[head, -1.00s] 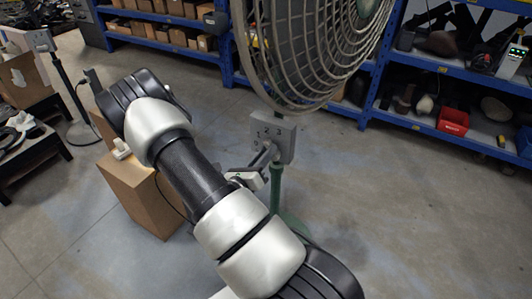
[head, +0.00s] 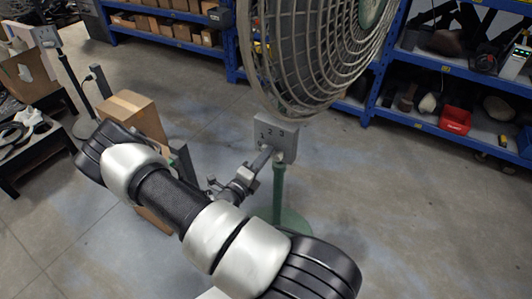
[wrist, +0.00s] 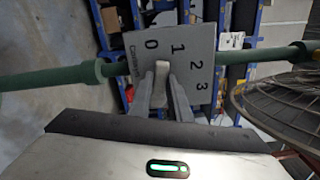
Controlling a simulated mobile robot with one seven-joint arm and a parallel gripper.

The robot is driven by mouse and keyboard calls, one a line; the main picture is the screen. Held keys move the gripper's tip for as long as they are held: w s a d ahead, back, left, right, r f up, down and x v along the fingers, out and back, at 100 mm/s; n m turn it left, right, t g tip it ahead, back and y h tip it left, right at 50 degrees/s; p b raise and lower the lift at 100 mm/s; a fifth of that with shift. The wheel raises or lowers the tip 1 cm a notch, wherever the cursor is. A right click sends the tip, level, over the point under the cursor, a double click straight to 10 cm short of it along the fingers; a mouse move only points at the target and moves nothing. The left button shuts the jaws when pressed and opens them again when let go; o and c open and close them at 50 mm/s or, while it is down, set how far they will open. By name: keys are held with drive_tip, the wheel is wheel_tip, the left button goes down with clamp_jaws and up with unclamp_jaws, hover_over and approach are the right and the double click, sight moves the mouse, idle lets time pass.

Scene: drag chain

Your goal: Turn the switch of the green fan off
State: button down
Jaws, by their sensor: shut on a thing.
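The fan's large round cage (head: 315,60) stands above a green post (head: 279,190). A grey switch box (head: 288,128) is mounted on that post, below the cage. In the wrist view the box (wrist: 205,42) shows 0, 1, 2 and 3 in an arc around a pale knob (wrist: 162,70). My gripper (head: 265,153) reaches the front of the box. In the wrist view my gripper's two fingers (wrist: 163,82) are shut on the knob, one on each side. They hide its lower part; which number it points to is unclear.
Blue shelves (head: 450,65) with goods stand behind the fan. A cardboard box (head: 133,112) is to the left, partly hidden by my arm. The floor to the right is clear.

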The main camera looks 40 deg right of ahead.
drive_tip(key=shift+f+n, duration=0.25)
drive_tip(key=shift+n, duration=0.45)
drive_tip(key=shift+f+n, duration=0.2)
drive_tip(key=shift+n, duration=0.5)
drive_tip(key=c, duration=1.6)
unclamp_jaws()
drive_tip(key=shift+c, duration=0.2)
drive_tip(key=shift+a, duration=0.2)
drive_tip(key=p+v, duration=0.1)
drive_tip(key=v, duration=1.6)
drive_tip(key=shift+s+a, duration=0.15)
